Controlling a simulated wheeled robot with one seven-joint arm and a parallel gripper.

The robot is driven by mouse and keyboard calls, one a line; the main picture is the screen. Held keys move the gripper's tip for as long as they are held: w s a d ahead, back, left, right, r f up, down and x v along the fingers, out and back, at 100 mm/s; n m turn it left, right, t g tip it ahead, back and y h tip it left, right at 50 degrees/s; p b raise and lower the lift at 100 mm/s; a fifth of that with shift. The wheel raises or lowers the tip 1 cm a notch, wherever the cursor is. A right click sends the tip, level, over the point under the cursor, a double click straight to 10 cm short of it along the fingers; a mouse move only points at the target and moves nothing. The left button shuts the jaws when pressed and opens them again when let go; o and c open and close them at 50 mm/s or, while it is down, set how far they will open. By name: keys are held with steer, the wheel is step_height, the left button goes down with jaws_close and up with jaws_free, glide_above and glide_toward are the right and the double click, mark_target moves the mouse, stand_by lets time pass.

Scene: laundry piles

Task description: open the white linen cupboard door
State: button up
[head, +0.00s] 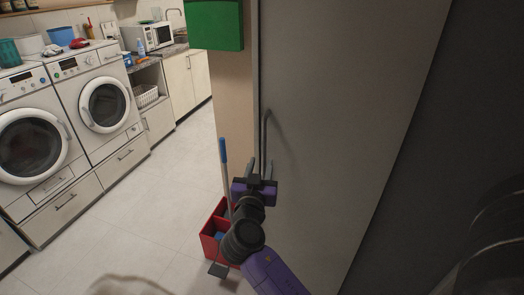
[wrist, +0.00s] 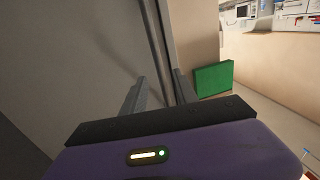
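The linen cupboard door (head: 340,120) is a tall, plain panel that looks grey in this light. It appears closed. Its long, dark vertical bar handle (head: 265,135) is near the left edge. My gripper (head: 260,168) is at the lower part of the handle with its fingers apart. In the wrist view, the door (wrist: 70,60) fills the left side and the handle (wrist: 155,40) runs down into the gap between the two fingers of my gripper (wrist: 160,90). I cannot tell whether either finger touches the bar.
A red caddy (head: 213,235) with a blue-handled tool stands on the floor left of my arm. A green box (head: 215,25) is on the wall beside the cupboard. Washing machines (head: 103,105) and counters line the left. The tiled floor (head: 150,200) between is clear.

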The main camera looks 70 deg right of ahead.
mark_target(264, 153)
steer(key=p+x, duration=0.2)
steer(key=x, duration=0.5)
jaws_close()
stand_by(1.4)
